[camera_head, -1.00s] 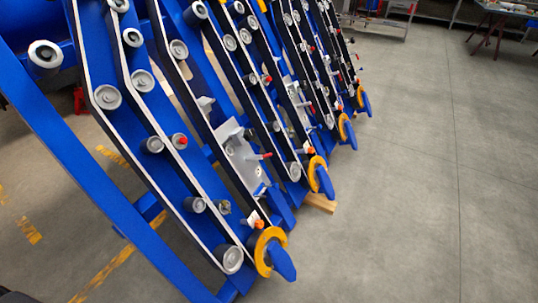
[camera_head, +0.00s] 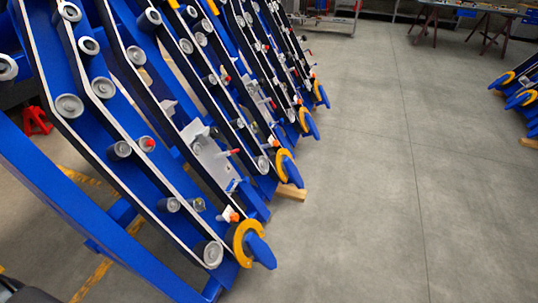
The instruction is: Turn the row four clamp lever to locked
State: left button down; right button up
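The blue harvester chassis (camera_head: 95,185) fills the left half, with several slanting rows of rollers and belts. A red-tipped lever (camera_head: 228,153) sticks out to the right from a grey bracket plate (camera_head: 208,155) on a near row. A red-capped knob (camera_head: 149,144) sits left of it. Smaller red-tipped parts (camera_head: 272,104) show on the rows farther back. I cannot tell which one is the row four clamp lever, or its lock state. Neither of my grippers is in view.
Yellow rings with blue tips (camera_head: 247,243) end the rows at their lower right. A wooden block (camera_head: 290,191) lies under the rows. The grey floor (camera_head: 370,200) is clear to the right. A similar blue machine (camera_head: 522,92) stands at the right edge, tables (camera_head: 480,14) at the back.

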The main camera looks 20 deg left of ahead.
aim_at(228, 153)
jog(key=z, duration=0.2)
jog(key=k, duration=0.3)
jog(key=z, duration=1)
jog(key=i, duration=2.15)
jog(key=u, duration=0.4)
jog(key=i, duration=1.1)
jog(key=u, duration=1.7)
jog(key=i, duration=0.8)
jog(key=u, duration=0.75)
